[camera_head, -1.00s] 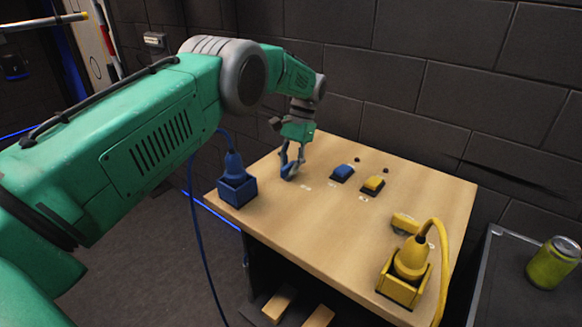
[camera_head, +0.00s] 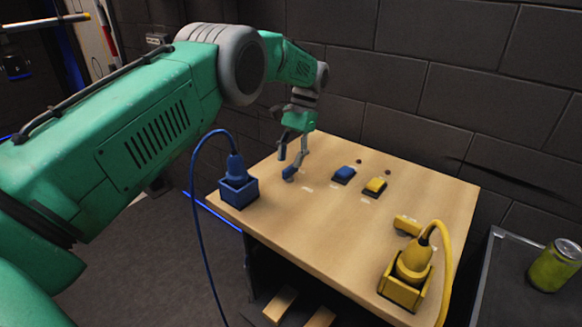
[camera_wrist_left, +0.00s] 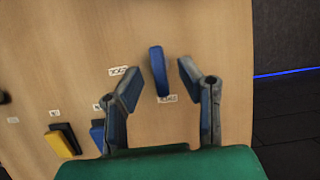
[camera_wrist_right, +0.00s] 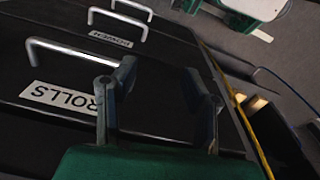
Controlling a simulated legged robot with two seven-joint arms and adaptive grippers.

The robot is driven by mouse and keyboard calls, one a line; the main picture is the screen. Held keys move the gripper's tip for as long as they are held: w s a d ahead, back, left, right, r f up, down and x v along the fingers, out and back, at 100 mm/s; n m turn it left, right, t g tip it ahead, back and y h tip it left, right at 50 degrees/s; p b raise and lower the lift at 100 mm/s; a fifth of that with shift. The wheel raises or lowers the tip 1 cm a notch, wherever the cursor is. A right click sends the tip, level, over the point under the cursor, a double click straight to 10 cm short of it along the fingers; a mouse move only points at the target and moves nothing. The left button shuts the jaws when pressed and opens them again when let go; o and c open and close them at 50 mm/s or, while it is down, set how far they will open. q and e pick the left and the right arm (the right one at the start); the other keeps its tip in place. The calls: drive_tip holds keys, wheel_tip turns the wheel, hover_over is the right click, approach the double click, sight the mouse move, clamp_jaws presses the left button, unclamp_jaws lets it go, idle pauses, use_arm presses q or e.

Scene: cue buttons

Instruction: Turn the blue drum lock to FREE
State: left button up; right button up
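The blue drum lock (camera_head: 289,173) is on the wooden table top near its back left. In the left wrist view its blue bar handle (camera_wrist_left: 158,72) points almost straight up and down, tilted slightly. Its lower end is by one white label (camera_wrist_left: 167,99); another label (camera_wrist_left: 118,71) is to its left. The lettering is too small to read surely. My left gripper (camera_head: 291,164) is open above the lock, and in the left wrist view its fingers (camera_wrist_left: 187,80) are apart, with no visible grip on the handle. My right gripper (camera_wrist_right: 162,82) is open and empty, away from the table top.
A blue button (camera_head: 344,173) and a yellow button (camera_head: 375,186) are right of the lock. A blue plug in its holder (camera_head: 238,190) stands at the left edge. A yellow plug holder (camera_head: 403,289) and yellow bar (camera_head: 407,224) are at the right. Labelled drawers (camera_wrist_right: 60,75) are near my right gripper.

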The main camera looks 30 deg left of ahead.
sight(290, 166)
use_arm(q)
wheel_tip(290, 166, up, 6)
drive_tip(key=shift+r, duration=0.25)
drive_tip(key=shift+a, duration=0.1)
drive_tip(key=shift+f, duration=0.1)
idle(0.3)
